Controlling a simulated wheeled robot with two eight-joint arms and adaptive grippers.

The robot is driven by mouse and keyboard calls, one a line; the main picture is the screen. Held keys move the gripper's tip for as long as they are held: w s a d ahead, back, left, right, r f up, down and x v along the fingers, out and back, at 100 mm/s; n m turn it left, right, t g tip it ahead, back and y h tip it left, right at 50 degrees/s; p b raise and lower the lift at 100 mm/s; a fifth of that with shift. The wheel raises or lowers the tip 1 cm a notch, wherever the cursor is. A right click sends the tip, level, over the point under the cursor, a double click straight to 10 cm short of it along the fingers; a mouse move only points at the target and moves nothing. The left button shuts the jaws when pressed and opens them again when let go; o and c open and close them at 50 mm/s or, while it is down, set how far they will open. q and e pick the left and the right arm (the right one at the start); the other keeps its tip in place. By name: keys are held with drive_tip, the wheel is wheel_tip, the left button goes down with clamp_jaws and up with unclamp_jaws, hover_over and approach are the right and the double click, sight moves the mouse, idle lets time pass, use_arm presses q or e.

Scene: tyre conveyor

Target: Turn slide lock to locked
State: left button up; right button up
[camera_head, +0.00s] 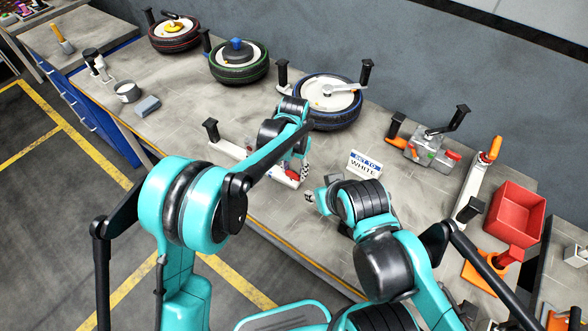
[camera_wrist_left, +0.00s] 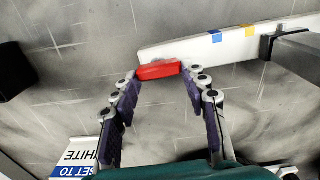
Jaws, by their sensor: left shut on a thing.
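A white bar (camera_head: 232,150) with a red end block (camera_head: 293,175), which looks like the slide lock, lies on the grey bench below the blue-ringed tyre. In the left wrist view the bar (camera_wrist_left: 190,48) has blue and yellow marks and a dark grey piece (camera_wrist_left: 275,45) across its right part. My left gripper (camera_wrist_left: 162,76) has its two fingers on either side of the red block (camera_wrist_left: 158,70), shut on it. It also shows in the head view (camera_head: 303,170), partly hidden by its arm. My right gripper (camera_head: 309,197) is close by; its jaw opening is unclear.
A "SET TO WHITE" sign (camera_head: 365,164) stands right of the grippers. Tyres ringed blue (camera_head: 345,118), green (camera_head: 240,74) and red (camera_head: 175,43) line the back. A grey device (camera_head: 432,150), an orange-handled lever (camera_head: 490,152) and a red bin (camera_head: 516,212) are at right.

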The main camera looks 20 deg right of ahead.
use_arm(q)
drive_tip(key=o, duration=1.2)
wheel_tip(320, 180, up, 12)
drive_tip(key=s+a+r+n+t+h+b, duration=0.1)
drive_tip(key=s+a+r+n, duration=0.1)
drive_tip(key=a, duration=0.7)
drive_tip(key=s+a+r+n+t+b, duration=0.1)
drive_tip(key=s+a+r+n+t, duration=0.15)
drive_tip(key=a, duration=0.65)
drive_tip(key=s+a+f+n+t+b, duration=0.1)
drive_tip(key=s+a+f+n+t, duration=0.1)
drive_tip(key=s+a, duration=0.4)
drive_tip(key=s+a+f+n+t+y, duration=0.1)
drive_tip(key=s+a+f+n, duration=0.2)
drive_tip(key=s+a, duration=0.4)
drive_tip(key=a+f, duration=0.1)
drive_tip(key=a, duration=0.1)
drive_tip(key=shift+s+a+f+t+b, duration=0.15)
drive_tip(key=shift+a+f+t+b, duration=0.2)
drive_tip(key=shift+a, duration=0.05)
